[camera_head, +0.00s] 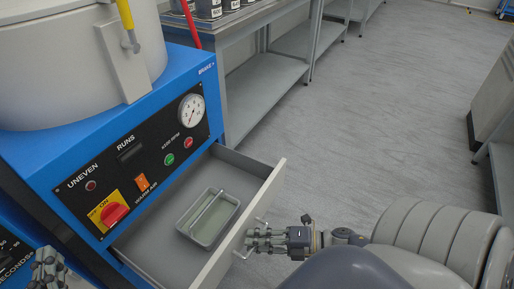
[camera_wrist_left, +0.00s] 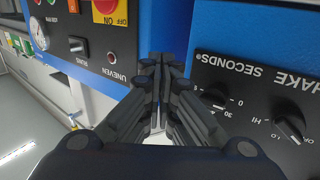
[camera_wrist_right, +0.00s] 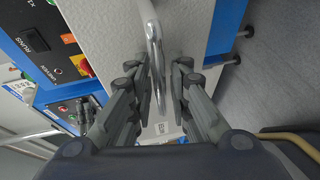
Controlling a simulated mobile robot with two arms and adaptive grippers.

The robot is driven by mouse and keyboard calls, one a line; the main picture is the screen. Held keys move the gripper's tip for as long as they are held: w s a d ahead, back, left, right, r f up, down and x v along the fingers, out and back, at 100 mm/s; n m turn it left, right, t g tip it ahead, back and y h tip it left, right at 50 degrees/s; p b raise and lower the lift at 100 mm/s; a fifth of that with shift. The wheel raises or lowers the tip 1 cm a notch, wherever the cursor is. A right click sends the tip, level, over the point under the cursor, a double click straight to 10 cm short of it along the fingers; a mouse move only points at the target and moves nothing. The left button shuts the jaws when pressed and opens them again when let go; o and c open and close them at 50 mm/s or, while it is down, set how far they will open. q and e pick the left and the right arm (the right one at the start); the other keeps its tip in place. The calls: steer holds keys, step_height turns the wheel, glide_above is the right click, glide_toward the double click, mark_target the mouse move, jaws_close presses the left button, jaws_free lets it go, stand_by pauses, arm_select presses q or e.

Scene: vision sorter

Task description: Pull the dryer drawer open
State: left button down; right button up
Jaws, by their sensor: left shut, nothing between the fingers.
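The dryer (camera_head: 115,155) is a blue machine with a black control panel, at the left of the head view. Its grey drawer (camera_head: 155,240) stands pulled out below the panel, with its inside showing. A metal bar handle (camera_wrist_right: 152,35) is on the drawer's pale front (camera_head: 240,228). My right gripper (camera_head: 250,241) is at this handle, outside the drawer front.
A small grey tray (camera_head: 208,217) with a rod across it sits inside the drawer. A large grey drum (camera_head: 70,65) stands on the dryer. Grey metal shelving (camera_head: 265,90) is behind it. The floor (camera_head: 370,120) to the right is clear.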

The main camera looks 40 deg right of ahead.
steer(key=v, duration=1.2)
steer(key=shift+r, duration=0.15)
